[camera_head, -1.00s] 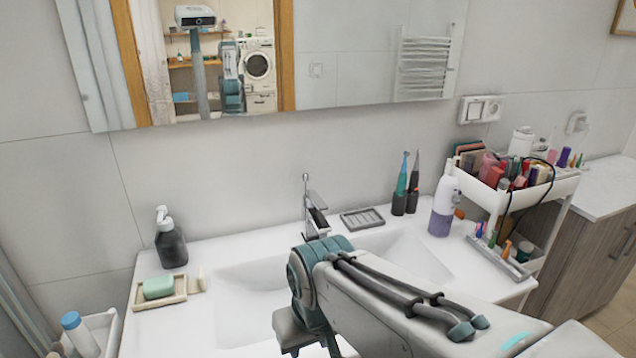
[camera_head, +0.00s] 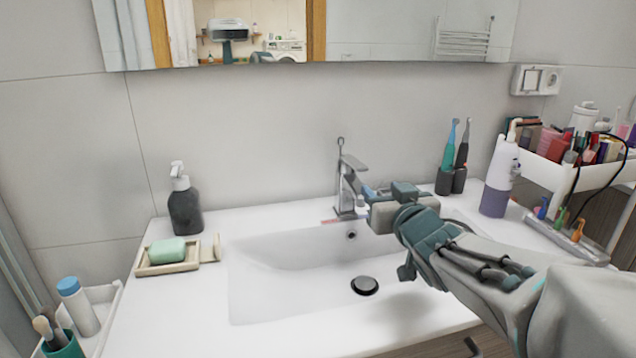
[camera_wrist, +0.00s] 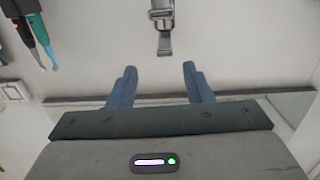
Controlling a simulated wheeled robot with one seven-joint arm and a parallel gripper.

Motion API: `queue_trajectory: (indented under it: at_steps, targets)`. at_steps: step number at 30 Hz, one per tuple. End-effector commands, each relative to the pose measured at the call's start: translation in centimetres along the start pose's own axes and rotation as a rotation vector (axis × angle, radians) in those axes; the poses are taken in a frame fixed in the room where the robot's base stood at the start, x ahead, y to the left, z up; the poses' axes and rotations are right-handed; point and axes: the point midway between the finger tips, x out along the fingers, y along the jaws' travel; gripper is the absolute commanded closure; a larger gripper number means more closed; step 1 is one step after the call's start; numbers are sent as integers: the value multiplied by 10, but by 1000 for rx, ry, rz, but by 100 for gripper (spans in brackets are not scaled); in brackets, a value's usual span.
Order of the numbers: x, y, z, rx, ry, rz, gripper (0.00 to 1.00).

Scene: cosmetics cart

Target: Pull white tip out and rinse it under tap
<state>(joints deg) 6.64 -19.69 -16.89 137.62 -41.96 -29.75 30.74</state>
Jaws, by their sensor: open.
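A white and purple bottle-shaped device (camera_head: 497,182), which looks like an oral irrigator, stands upright at the right of the sink. A slim white tip (camera_head: 512,130) sticks up from its top. The silver tap (camera_head: 351,185) stands behind the basin (camera_head: 290,270); I see no water running. My gripper (camera_head: 372,194) is left of the device, close to the tap in the picture, and partly hides the tap's surroundings. In the wrist view, its blue fingers (camera_wrist: 160,78) are spread apart with nothing between them. The tap (camera_wrist: 163,28) shows beyond them there; the device is out of that view.
Two electric toothbrushes (camera_head: 454,160) stand between tap and device. A tray with coloured small heads (camera_head: 565,235) and a loaded white cart (camera_head: 560,172) are at right. A soap dispenser (camera_head: 185,205) and soap dish (camera_head: 167,256) are at left.

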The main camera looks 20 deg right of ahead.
Motion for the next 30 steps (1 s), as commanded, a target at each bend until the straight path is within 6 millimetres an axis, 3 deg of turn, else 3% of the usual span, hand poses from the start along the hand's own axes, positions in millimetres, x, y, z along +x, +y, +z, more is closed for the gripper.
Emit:
queue_trajectory:
  at_steps: [10, 30]
  targets:
    - [17, -2, -3, -2, 62, -45, 55]
    - [125, -8, -10, -1, 62, -45, 55]
